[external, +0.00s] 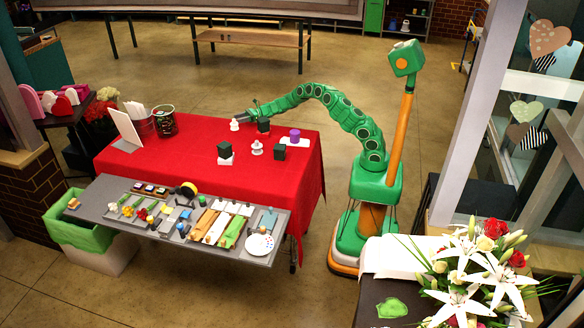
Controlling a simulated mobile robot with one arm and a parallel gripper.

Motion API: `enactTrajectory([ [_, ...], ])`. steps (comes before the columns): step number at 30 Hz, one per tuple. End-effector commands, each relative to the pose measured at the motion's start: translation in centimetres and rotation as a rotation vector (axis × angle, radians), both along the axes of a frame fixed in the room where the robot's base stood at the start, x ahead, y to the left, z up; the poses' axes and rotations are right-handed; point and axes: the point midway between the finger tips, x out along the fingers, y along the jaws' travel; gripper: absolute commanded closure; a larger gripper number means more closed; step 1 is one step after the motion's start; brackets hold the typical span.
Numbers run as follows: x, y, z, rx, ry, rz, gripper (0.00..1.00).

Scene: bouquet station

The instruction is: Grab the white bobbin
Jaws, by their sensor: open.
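Two small white bobbin-like pieces stand on the red-covered table. One white piece (234,125) is just left of my gripper's tips; the other white piece (257,148) stands nearer the front, with a wider base and a narrow middle. At this size I cannot tell which is the bobbin. My gripper (245,115) is open at the end of the green arm, low over the table's back edge. It looks empty, close to the left white piece. I cannot tell whether it touches that piece.
Black cubes stand close by: one (263,126) beside my gripper, one (224,149) on a white base, one (279,153) at right. A purple cylinder (295,134) sits on a white plate. A grey tool tray (130,227) lies in front. The red cloth (195,140) is bare left of them.

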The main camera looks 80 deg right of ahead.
Motion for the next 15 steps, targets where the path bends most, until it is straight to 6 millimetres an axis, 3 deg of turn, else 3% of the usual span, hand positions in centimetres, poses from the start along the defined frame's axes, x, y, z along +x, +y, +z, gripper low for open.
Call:
enactTrajectory([
  [15,3.7,4.1,-1.0,-0.001,0.005,0.002,0.47],
])
